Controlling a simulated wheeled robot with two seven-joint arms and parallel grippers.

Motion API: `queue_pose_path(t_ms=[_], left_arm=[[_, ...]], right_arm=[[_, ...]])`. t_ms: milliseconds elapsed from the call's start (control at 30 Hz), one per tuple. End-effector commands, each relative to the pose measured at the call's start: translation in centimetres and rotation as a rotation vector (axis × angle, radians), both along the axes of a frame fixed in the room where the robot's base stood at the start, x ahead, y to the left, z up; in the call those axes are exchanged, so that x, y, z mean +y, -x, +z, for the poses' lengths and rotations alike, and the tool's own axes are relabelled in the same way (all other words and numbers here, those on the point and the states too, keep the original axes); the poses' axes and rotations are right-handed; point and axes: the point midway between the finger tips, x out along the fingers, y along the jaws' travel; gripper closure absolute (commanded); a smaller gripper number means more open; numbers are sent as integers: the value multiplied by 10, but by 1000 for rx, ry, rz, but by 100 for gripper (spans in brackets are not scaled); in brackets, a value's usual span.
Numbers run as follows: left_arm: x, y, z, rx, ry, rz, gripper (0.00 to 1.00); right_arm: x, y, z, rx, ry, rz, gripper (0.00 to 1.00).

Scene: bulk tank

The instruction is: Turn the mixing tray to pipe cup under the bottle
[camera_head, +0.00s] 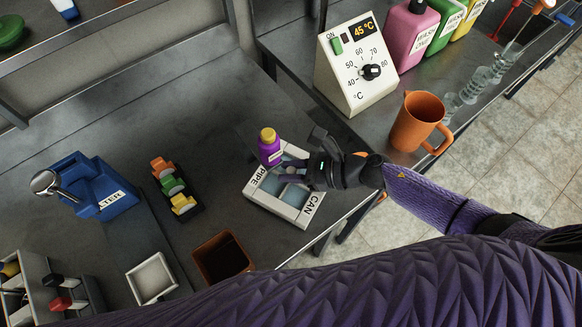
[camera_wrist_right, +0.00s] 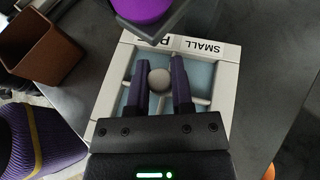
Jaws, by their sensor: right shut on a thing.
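The mixing tray (camera_head: 257,202) is a white square frame with pale blue cups and dividers, on the dark bench. In the head view its side labelled PIPE faces left and CAN faces front right. In the right wrist view the label SMALL is on the tray's far rim (camera_wrist_right: 228,82), beside a partly hidden label starting with P. My right gripper (camera_wrist_right: 159,88) is shut on the round grey knob (camera_wrist_right: 158,79) at the tray's middle. The purple bottle (camera_head: 269,152) with a yellow cap is at the tray's back corner; its base (camera_wrist_right: 142,8) shows in the wrist view. My left gripper is out of view.
A white temperature box (camera_head: 338,75) and orange jug (camera_head: 410,122) stand to the right. A blue unit (camera_head: 95,190), a coloured block rack (camera_head: 172,185), a brown bin (camera_head: 222,258) and a white dish (camera_head: 152,278) are left. The bench edge is close by the tray.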

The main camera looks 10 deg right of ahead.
Motion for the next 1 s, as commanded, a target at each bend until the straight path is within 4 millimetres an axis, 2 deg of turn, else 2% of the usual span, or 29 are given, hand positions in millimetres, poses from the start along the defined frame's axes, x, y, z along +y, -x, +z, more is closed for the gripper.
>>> queue_pose_path(t_ms=[400, 467, 600, 733, 1000], left_arm=[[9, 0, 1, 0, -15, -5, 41], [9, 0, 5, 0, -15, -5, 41], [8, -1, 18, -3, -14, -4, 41], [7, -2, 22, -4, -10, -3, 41], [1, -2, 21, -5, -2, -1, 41]], right_arm=[[0, 0, 0, 0, 1, -7, 100], [0, 1, 1, 1, 0, -47, 100], [1, 2, 3, 4, -2, -239, 100], [1, 1, 1, 2, -1, -374, 100], [-1, 0, 0, 0, 1, -413, 100]])
